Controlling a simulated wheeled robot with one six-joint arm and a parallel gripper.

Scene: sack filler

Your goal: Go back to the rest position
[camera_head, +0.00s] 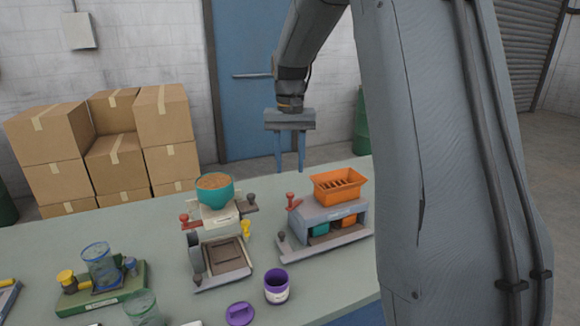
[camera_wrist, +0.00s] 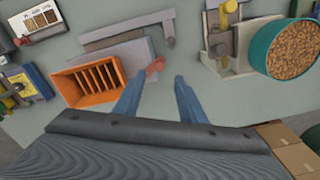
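My gripper (camera_head: 289,150) hangs in the air above the far edge of the table, between the teal-bowl machine and the orange-hopper machine in the head view. Its two blue fingers point down and stand apart with nothing between them. In the wrist view the open fingers (camera_wrist: 158,92) show over the grey table top, with the orange hopper (camera_wrist: 88,80) to their left and the teal bowl (camera_wrist: 288,50) of brown pellets to their right. The fingers touch nothing that I can see.
The table (camera_head: 170,235) carries a white machine (camera_head: 222,225) with the teal bowl, a grey machine (camera_head: 330,215) with the orange hopper, a green-based device (camera_head: 105,285), a purple-rimmed cup (camera_head: 277,287) and a purple lid (camera_head: 240,313). Cardboard boxes (camera_head: 115,150) and a blue door (camera_head: 245,80) stand behind.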

